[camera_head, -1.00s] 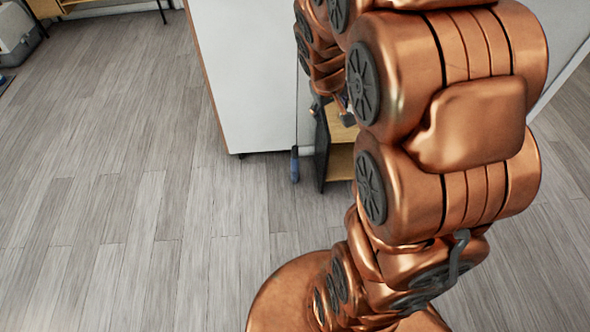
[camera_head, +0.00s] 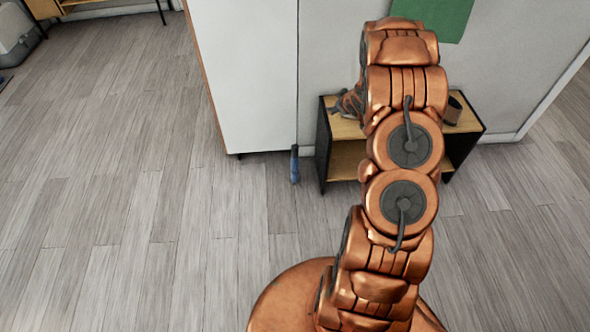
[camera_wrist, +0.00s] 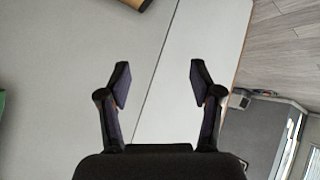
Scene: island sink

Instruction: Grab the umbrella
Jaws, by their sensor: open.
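A narrow dark blue object (camera_head: 294,165), which looks like the folded umbrella, stands upright on the floor at the front right corner of the white cabinet. Its details are too small to make out. In the wrist view my gripper (camera_wrist: 160,84) is open, with nothing between its two dark fingers. The wrist view shows the wall and a white panel behind the fingers, and I cannot make out the umbrella there. In the head view my gripper cannot be clearly made out past my copper arm.
The white cabinet (camera_head: 250,80) stands left of the blue object. A low wooden shelf unit (camera_head: 345,160) with dark sides stands right of it against the wall, partly hidden by my arm. A green panel (camera_head: 437,15) hangs above. The wooden floor at left is clear.

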